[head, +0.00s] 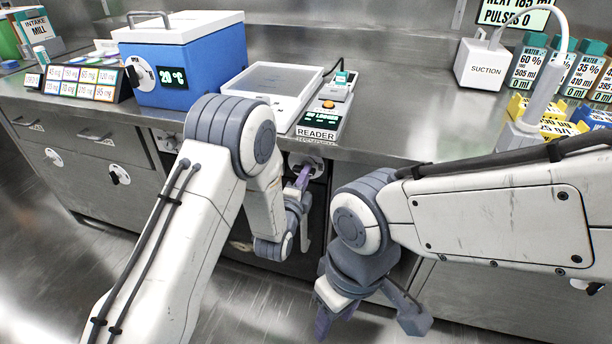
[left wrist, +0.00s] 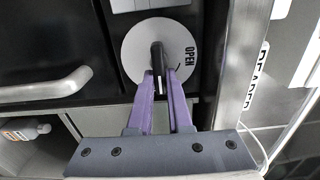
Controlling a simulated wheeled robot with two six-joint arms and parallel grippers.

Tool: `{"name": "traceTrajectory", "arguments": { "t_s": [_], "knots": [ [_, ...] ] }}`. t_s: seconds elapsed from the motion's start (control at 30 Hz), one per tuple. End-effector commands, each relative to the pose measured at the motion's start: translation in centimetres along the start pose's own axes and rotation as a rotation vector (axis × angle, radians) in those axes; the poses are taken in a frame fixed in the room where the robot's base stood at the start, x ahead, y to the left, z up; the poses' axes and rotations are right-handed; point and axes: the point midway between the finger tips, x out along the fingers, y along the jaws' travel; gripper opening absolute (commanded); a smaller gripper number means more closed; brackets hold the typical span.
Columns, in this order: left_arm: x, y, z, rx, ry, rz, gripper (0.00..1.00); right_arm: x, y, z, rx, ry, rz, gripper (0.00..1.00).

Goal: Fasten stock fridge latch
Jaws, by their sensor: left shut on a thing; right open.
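The latch is a black lever (left wrist: 157,57) on a round white plate (left wrist: 132,50) marked OPEN, set on a dark front (left wrist: 55,35). In the left wrist view the lever points down the picture, with the word OPEN to its right. My left gripper (left wrist: 160,84) has its two purple fingers closed on the lever's end. In the head view the plate (head: 312,160) shows under the bench edge, with my left gripper (head: 303,178) at it, partly hidden by my arm. My right gripper (head: 368,318) is open and empty, lower and to the right.
A grey bar handle (left wrist: 45,86) lies left of the latch. Below it, a bottle with an orange label (left wrist: 25,132) shows in a pale compartment. On the bench stand a blue cooler (head: 180,60) and the reader (head: 318,122).

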Motion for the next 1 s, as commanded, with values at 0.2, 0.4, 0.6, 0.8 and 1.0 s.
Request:
{"name": "traceTrajectory", "arguments": {
  "t_s": [0.2, 0.4, 0.6, 0.8, 1.0],
  "knots": [
    [-0.1, 0.1, -0.1, 0.004, 0.003, 0.004, 0.00, 0.0, 0.0, 0.0, 0.000, 0.000, 0.000, 0.50],
    [-0.1, 0.2, -0.1, 0.004, 0.003, 0.004, 0.47, 0.0, 0.0, 0.0, 0.000, 0.000, 0.000, 0.50],
    [-0.1, 0.1, 0.0, 0.003, 0.001, 0.002, 0.47, 0.0, 0.0, 0.0, 0.000, 0.000, 0.000, 0.50],
    [-0.6, 0.1, 0.0, 0.002, 0.001, 0.004, 0.47, -0.1, 0.0, 0.0, 0.000, 0.000, 0.000, 0.50],
    [-3.9, 0.1, -0.1, 0.003, 0.001, 0.007, 0.47, -0.4, 0.0, 0.0, 0.000, 0.000, 0.000, 0.50]
  ]
}}
